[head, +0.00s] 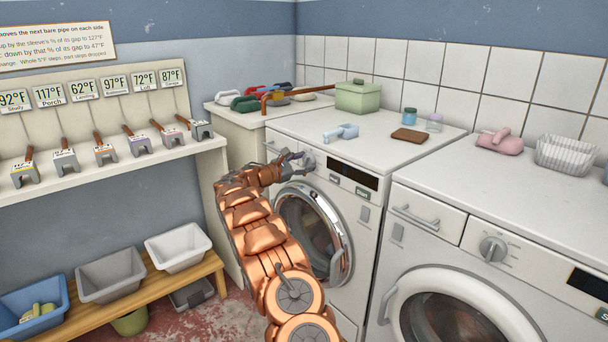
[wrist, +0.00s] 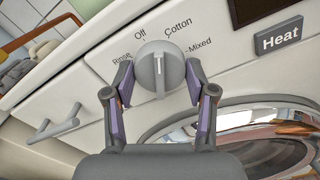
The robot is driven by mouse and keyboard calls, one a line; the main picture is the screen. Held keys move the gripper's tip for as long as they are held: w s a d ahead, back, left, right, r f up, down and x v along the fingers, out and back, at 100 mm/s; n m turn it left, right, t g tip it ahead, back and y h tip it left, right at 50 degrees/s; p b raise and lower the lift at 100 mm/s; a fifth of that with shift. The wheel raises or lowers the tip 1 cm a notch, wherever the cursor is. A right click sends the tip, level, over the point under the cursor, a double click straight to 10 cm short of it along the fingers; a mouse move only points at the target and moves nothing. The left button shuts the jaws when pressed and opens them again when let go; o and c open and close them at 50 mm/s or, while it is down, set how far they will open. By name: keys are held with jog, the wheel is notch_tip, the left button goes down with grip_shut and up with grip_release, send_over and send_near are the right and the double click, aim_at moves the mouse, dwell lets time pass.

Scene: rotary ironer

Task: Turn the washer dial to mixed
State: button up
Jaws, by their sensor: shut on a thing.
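The washer dial (wrist: 160,70) is a round grey knob on the white front panel of the middle machine (head: 350,225). In the wrist view, labels Rinse, Off, Cotton and Mixed (wrist: 199,46) run around it from left to right. The dial's raised ridge stands about upright in the picture, with its upper end between Off and Cotton. My gripper (wrist: 160,84) is shut on the dial, one finger on each side. In the head view my gripper (head: 298,164) reaches the panel's upper left and partly hides the dial.
A Heat button (wrist: 278,39) and a dark display (head: 353,174) are right of the dial. The round door (head: 312,230) is below. A light blue scoop (head: 342,132) and brown block (head: 410,135) lie on top. Another machine with its own dial (head: 492,249) stands at right.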

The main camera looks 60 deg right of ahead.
jog(key=m+b, duration=0.1)
jog(key=b, duration=0.1)
jog(key=m+b, duration=0.1)
jog(key=m, duration=0.1)
jog(key=m+b, duration=0.1)
jog(key=b, duration=0.1)
jog(key=shift+f+m+b, duration=0.25)
jog(key=shift+m+b, duration=0.05)
jog(key=shift+b, duration=0.05)
jog(key=m+b, duration=0.2)
jog(key=b, duration=0.1)
jog(key=shift+m, duration=0.4)
jog(key=m+b, duration=0.2)
jog(key=b, duration=0.1)
jog(key=shift+r+m+b, duration=0.15)
jog(key=shift+m+b, duration=1)
jog(key=shift+m, duration=0.25)
jog(key=shift+r, duration=0.1)
jog(key=o, duration=1.2)
jog(key=shift+a, duration=0.1)
